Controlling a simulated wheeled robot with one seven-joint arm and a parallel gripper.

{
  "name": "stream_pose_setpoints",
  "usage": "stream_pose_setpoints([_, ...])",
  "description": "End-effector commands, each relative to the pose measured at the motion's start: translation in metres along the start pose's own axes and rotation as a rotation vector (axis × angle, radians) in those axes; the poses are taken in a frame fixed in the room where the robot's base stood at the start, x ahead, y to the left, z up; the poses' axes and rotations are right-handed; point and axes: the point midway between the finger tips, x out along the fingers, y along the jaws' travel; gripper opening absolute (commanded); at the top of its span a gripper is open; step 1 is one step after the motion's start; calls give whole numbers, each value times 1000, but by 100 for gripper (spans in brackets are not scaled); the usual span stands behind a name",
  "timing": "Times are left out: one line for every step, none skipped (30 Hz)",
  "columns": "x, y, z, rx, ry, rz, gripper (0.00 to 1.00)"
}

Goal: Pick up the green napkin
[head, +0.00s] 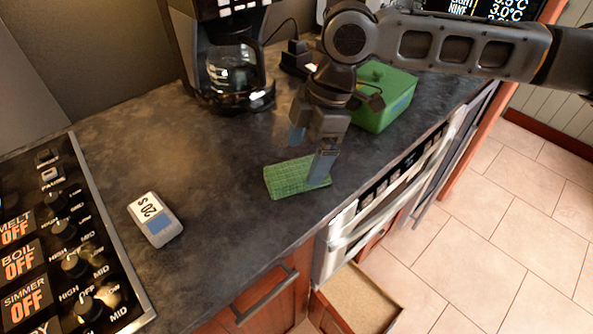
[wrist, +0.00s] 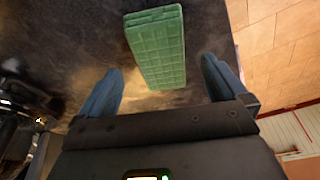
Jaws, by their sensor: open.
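The green napkin (head: 290,179) lies flat on the dark countertop near its front edge, and has a grid pattern. In the wrist view the napkin (wrist: 156,45) sits ahead of the fingertips, roughly centred between them. My gripper (head: 312,153) is above the napkin in the head view, with one finger covering part of its right end. In the wrist view my gripper (wrist: 162,80) is open, its two blue fingers wide apart with nothing held. Whether a fingertip touches the napkin or counter cannot be told.
A green lidded box (head: 386,98) stands behind my gripper. A coffee maker (head: 232,65) is at the back. A small grey timer (head: 156,220) lies left of the napkin, beside the stove controls (head: 62,245). An open drawer (head: 357,298) juts out below the counter.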

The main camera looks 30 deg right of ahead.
Motion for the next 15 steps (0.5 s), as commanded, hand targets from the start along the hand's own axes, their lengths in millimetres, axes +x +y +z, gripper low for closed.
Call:
stream_pose_setpoints([6,-1,-3,-1,-1,-3,99])
stream_pose_setpoints([10,-1,-4,-1,-1,-3,99])
stream_pose_setpoints([16,-1,-5,-1,-1,-2,99])
stream_pose_setpoints([21,-1,-4,0,-1,-2,99])
stream_pose_setpoints([25,-1,-4,0,0,-2,99])
stream_pose_setpoints([29,-1,-4,0,1,-1,99])
stream_pose_setpoints([31,-1,-4,0,0,-1,99])
stream_pose_setpoints([33,-1,-4,0,0,-1,99])
stream_pose_setpoints([35,-1,-4,0,0,0,99])
stream_pose_setpoints([36,-1,-4,0,1,0,99])
stream_pose_setpoints([37,-1,-4,-1,1,1,99])
stream_pose_setpoints([37,-1,-4,-1,1,1,99])
stream_pose_setpoints([37,-1,-4,-1,1,1,99])
stream_pose_setpoints([37,-1,-4,-1,1,1,99])
stream_pose_setpoints([37,-1,-4,-1,1,1,99])
